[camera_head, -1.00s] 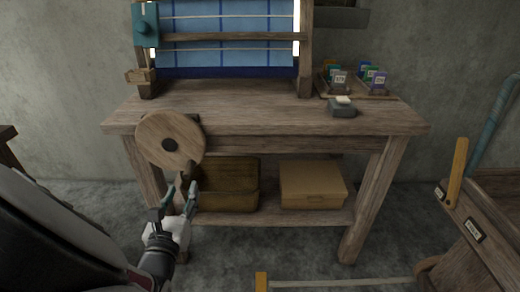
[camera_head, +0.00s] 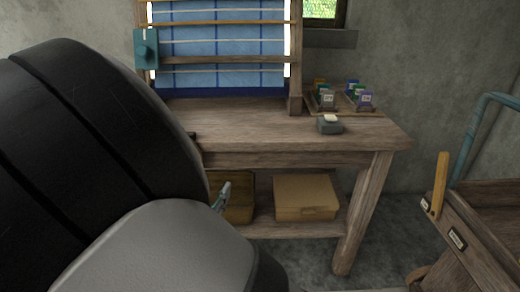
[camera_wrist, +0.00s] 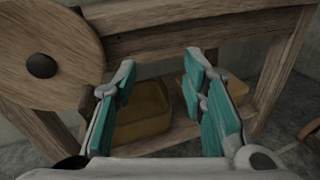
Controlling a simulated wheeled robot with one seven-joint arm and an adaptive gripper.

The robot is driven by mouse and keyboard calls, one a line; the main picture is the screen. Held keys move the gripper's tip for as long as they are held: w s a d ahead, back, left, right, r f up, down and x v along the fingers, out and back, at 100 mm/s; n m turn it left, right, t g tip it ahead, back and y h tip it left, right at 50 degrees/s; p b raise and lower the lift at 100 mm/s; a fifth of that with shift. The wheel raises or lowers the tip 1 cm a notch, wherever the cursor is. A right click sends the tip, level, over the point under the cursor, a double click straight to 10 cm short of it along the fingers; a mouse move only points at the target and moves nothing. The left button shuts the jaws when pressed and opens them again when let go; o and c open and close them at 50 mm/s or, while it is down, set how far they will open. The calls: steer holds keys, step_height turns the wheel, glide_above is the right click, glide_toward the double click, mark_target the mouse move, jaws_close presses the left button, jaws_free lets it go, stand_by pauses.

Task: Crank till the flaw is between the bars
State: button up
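The blue checked cloth (camera_head: 220,42) hangs in the upright loom frame behind the bench. Wooden bars cross it, an upper one (camera_head: 225,23) and a lower one (camera_head: 220,60), with thin pale rods between and around them. I cannot make out a flaw in the cloth. The round wooden crank disc (camera_wrist: 45,85) with a dark hub is at the left in the wrist view; my arm hides it in the head view. No crank handle shows clearly. My gripper (camera_wrist: 160,62) is open and empty, right of the disc; one finger also shows in the head view (camera_head: 222,198).
A teal box (camera_head: 146,50) is on the loom's left post. A carton (camera_head: 305,197) and a bin (camera_wrist: 140,112) sit on the lower shelf. A wooden cart (camera_head: 470,235) stands right.

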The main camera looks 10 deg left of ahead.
steer(key=d+r, duration=0.1)
steer(key=w+d+r+m+h, duration=0.1)
steer(key=d, duration=0.1)
steer(key=d+m+h+p, duration=0.1)
steer(key=shift+w+d+r+g, duration=0.2)
steer(key=shift+w+r+g, duration=0.05)
steer(key=shift+r+g, duration=0.15)
